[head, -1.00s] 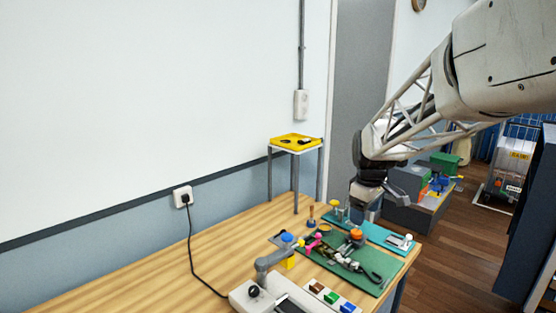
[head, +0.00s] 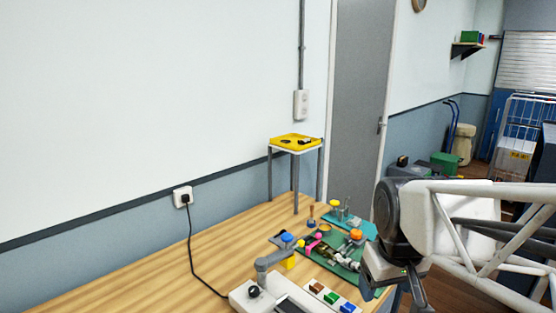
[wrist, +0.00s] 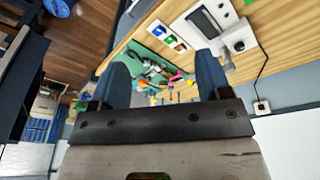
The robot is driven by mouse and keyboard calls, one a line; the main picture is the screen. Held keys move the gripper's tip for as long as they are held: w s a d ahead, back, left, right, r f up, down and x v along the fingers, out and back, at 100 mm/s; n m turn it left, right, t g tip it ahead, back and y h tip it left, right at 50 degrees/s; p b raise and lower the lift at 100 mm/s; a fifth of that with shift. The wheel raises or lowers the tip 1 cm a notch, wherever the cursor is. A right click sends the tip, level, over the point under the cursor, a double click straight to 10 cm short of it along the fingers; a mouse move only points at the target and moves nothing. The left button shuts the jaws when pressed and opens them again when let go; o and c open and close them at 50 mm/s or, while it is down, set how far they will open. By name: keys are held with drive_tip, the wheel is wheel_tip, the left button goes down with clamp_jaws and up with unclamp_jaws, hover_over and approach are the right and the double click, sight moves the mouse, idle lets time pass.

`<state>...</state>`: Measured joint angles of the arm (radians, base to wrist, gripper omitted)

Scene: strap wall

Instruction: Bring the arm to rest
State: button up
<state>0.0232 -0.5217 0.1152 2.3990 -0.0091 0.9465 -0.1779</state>
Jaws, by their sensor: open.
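My gripper (head: 396,290) is at the lower right of the head view, at the right edge of the workbench, pointing down. Its jaws are open with nothing between them. In the wrist view its two blue fingers (wrist: 163,78) stand apart, with the bench top seen beyond them. My arm reaches in from the right edge of the head view and covers part of the bench's right end. The wooden workbench (head: 150,272) runs along the wall.
A green mat (head: 327,262) with small coloured parts lies near my gripper. A grey device with a crank arm (head: 268,262) and a coloured button strip (head: 331,296) stand in front. A yellow tray (head: 296,142) sits on a stand behind. A cable hangs from a wall socket (head: 183,196).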

drive_tip(key=s+f+m, duration=0.2)
drive_tip(key=s, duration=0.5)
drive_tip(key=shift+s+a+f, duration=0.15)
drive_tip(key=shift+a, duration=0.15)
idle(0.8)
